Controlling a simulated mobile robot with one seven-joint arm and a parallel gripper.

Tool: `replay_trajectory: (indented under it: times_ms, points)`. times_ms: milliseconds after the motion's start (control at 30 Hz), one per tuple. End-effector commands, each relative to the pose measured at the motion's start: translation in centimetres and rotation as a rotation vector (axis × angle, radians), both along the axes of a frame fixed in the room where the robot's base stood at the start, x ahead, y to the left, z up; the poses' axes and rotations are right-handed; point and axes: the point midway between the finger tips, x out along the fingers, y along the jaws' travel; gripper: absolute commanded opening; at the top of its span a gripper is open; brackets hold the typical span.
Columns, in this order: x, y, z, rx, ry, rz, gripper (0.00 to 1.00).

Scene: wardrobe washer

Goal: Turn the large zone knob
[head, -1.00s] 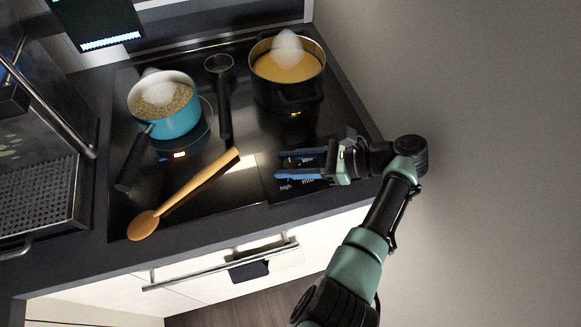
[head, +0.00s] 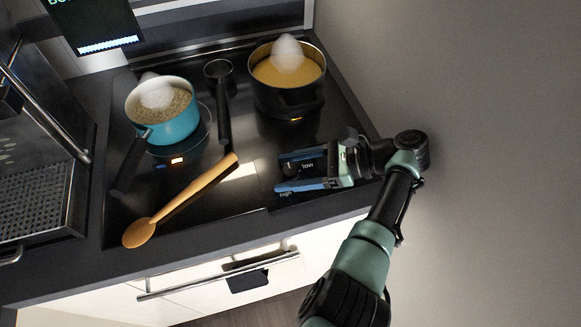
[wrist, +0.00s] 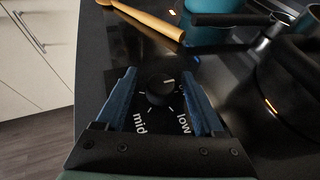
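The knob (wrist: 160,91) is round and black with a light mark on top, in the wrist view. It stands on the dark cooktop among printed labels "mid" and "low". My gripper (wrist: 159,76) has its two blue fingers spread, one on each side of the knob, with a visible gap on both sides. In the head view my gripper (head: 279,172) is over the front right of the cooktop (head: 255,205), its fingers apart, with "low" and "high" labels showing near them. The knob is hard to make out there.
A black pot (head: 288,98) of yellow food stands behind my gripper. A blue saucepan (head: 172,128) stands further left. A wooden spoon (head: 190,190) and a black ladle (head: 222,110) lie on the cooktop. A wall (head: 480,150) is close on the right.

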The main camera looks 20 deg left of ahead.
Motion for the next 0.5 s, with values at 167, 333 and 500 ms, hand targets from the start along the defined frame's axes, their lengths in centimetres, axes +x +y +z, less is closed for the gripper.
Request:
replay_trajectory:
  times_ms: [167, 333, 500]
  points:
    - [0.1, 0.0, 0.1, 0.001, -0.003, -0.001, 0.70]
    - [0.1, 0.0, 0.9, 0.001, -0.005, -0.001, 0.70]
    - [0.1, -0.1, 3.9, 0.001, -0.005, -0.001, 0.70]
